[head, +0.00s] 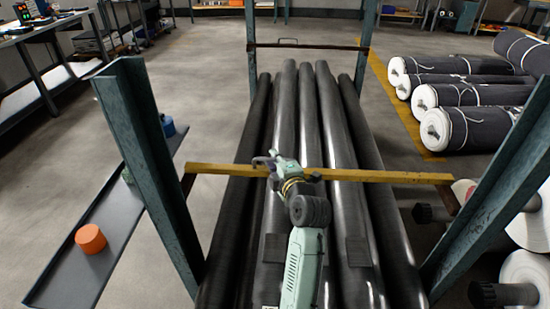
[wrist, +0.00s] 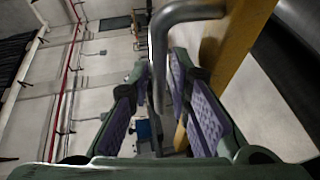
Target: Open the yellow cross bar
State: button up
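The yellow cross bar (head: 385,176) spans the two front posts of the rack, level above the dark rolls. In the wrist view its yellow face (wrist: 236,42) runs along the upper right. A bent grey metal handle (wrist: 157,62) stands off the bar. My gripper (head: 266,162) is at the bar, left of its middle. In the wrist view my gripper (wrist: 160,75) has its two purple-padded fingers apart, one on each side of the handle. It looks open, with no clear grip on the handle. In the head view the handle is mostly hidden by my gripper.
Long dark rolls (head: 310,110) lie under the bar between a left post (head: 150,160) and a right post (head: 495,200). A grey shelf with an orange cylinder (head: 91,239) is at left. White-ended rolls (head: 470,128) lie at right. Open floor (head: 205,75) lies behind the left shelf.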

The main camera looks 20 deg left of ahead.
jog(key=shift+c, duration=0.5)
grip_shut()
dwell(0.3)
